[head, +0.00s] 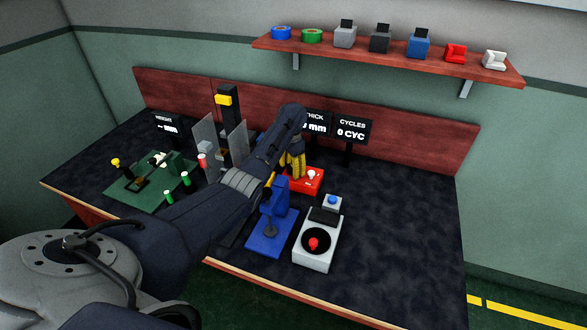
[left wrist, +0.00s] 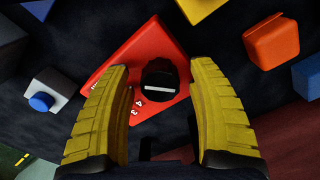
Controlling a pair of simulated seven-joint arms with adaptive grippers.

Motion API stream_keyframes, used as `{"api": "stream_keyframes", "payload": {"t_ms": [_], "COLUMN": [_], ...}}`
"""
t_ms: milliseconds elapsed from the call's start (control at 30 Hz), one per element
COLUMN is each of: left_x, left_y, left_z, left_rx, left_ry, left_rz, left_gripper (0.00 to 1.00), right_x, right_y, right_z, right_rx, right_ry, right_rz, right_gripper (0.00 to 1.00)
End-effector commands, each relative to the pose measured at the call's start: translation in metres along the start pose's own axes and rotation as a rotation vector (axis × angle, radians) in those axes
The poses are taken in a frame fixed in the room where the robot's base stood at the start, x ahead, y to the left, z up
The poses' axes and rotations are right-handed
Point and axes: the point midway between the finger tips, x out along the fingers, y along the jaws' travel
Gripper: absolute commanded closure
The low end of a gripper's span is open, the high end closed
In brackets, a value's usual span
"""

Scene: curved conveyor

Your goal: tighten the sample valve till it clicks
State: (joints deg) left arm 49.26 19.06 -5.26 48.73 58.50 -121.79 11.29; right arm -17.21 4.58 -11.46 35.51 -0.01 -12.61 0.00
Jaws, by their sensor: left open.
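A red block (head: 314,186) sits on the bench near the middle, partly hidden by my left arm and gripper. It also shows in the left wrist view (left wrist: 147,52), with white numerals and a round black knob (left wrist: 159,80) bearing a white bar; it appears to be the sample valve. My left gripper (head: 293,172) has yellow fingers and points down over the block. My right gripper is not in view.
A blue press-like stand (head: 268,238) and a white box with a red button (head: 315,253) stand in front. A green board (head: 142,190) with small fittings lies at left. Display signs (head: 352,130) stand behind. The bench's right side is clear.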

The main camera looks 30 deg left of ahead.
Motion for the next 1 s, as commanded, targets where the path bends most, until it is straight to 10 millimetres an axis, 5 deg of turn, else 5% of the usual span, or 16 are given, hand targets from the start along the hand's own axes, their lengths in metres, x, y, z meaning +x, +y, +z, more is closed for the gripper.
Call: {"api": "stream_keyframes", "payload": {"t_ms": [100, 600, 1000], "left_x": [0.0000, -0.0001, 0.0000], "left_y": [0.0000, 0.0001, 0.0000], "left_z": [0.0001, 0.0000, 0.0002], "left_rx": [0.000, 0.001, 0.203], "left_ry": [0.000, -0.001, -0.001], "left_rz": [0.000, 0.000, 0.000], "left_gripper": [0.41, 0.99, 1.00], "right_x": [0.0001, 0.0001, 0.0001], "right_y": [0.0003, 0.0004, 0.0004], "right_z": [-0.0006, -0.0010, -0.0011], "right_rx": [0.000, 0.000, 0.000], "right_ry": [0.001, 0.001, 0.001], "right_rz": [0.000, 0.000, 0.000], "right_gripper": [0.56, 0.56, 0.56]}}
